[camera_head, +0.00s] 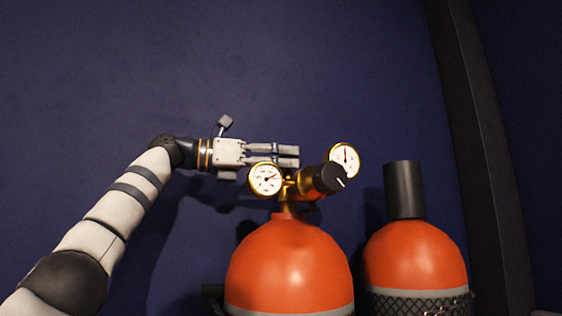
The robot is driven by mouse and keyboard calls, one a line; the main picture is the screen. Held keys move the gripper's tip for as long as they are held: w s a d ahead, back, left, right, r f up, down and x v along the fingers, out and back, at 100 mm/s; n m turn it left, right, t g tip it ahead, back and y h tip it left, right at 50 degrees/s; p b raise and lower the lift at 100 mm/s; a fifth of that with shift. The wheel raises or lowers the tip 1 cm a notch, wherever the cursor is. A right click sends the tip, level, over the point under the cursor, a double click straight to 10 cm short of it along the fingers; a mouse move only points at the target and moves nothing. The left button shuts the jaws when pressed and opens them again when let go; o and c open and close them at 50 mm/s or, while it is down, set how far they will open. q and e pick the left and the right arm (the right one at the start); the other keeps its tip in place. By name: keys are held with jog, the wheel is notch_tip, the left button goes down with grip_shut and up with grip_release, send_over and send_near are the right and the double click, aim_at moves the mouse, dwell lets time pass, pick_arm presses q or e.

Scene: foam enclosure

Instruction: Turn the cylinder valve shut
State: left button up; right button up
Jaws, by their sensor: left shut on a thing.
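An orange cylinder (290,262) stands at the lower middle of the head view. A brass valve and regulator assembly (288,193) sits on its neck, with a white-faced left gauge (265,179), a right gauge (345,159) and a black knob (328,178) with a white mark. My left gripper (290,156) reaches in from the left, just above and behind the left gauge. Its fingers are closed at the top of the valve assembly. The gauge and brass parts hide the grasped part of the cylinder valve. My right gripper is out of view.
A second orange cylinder (415,262) with a dark cap (404,190) stands close on the right, with dark mesh and a chain low around it. A dark blue wall (280,60) lies behind. A dark post (480,130) rises at the right. Space above the cylinders is clear.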

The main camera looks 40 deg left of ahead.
pick_arm(q)
jog(key=shift+f, duration=0.1)
dwell(0.4)
jog(key=o, duration=1.2)
jog(key=shift+c, duration=0.2)
jog(key=v, duration=1.2)
